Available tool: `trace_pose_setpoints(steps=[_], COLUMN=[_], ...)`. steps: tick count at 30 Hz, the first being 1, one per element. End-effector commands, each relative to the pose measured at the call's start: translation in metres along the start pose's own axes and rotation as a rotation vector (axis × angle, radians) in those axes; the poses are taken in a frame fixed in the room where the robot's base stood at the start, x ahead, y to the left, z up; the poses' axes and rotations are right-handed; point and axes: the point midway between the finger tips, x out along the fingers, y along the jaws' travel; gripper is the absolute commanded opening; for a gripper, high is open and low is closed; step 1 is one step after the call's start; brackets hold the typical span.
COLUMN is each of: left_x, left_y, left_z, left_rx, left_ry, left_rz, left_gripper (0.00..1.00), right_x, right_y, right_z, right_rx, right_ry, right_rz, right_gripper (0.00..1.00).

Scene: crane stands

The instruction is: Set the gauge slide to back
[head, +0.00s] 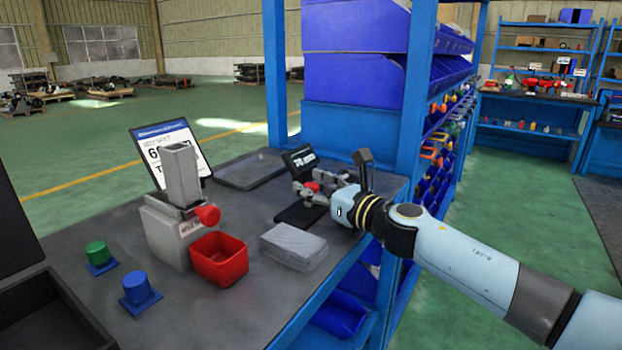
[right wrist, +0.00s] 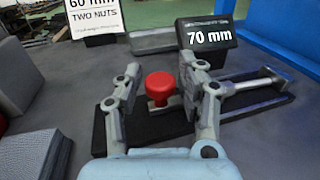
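The gauge is a black base (head: 298,216) with a dark display (head: 300,158) at the table's right side; in the right wrist view the display (right wrist: 207,35) reads "70 mm". Its red slide knob (head: 312,187) also shows in the right wrist view (right wrist: 160,84), on a dark block. A metal rod (right wrist: 248,86) lies to the right there. My right gripper (head: 318,185) is at the gauge. In the right wrist view my right gripper (right wrist: 160,68) has its fingers apart, one on each side of the knob, with visible gaps. My left gripper is not in view.
A grey block (head: 293,246), a red bin (head: 219,261) and a grey dispenser (head: 168,235) stand left of my right gripper. Green (head: 98,255) and blue (head: 139,289) knobs sit farther left. A blue shelf post (head: 416,90) rises behind the gripper. A sign (head: 167,148) stands at the back.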

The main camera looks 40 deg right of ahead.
Motion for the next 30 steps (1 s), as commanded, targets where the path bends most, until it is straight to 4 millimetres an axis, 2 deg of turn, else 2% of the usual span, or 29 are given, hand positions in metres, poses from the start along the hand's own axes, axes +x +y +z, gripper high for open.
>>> trace_pose_setpoints(steps=[10, 19, 30], left_x=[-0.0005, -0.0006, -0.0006], left_y=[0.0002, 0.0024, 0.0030], left_z=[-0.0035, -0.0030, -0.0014], left_rx=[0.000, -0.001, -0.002], left_ry=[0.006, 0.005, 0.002], left_rz=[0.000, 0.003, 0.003], left_gripper=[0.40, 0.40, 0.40], right_x=[0.0047, 0.0045, 0.0041], right_y=[0.0004, 0.0002, 0.0001], right_z=[-0.0006, -0.0004, -0.0007], right_rx=[0.000, 0.000, 0.000], right_ry=[0.001, 0.001, 0.001], right_rz=[0.001, 0.000, 0.000], right_gripper=[0.39, 0.00, 0.00])
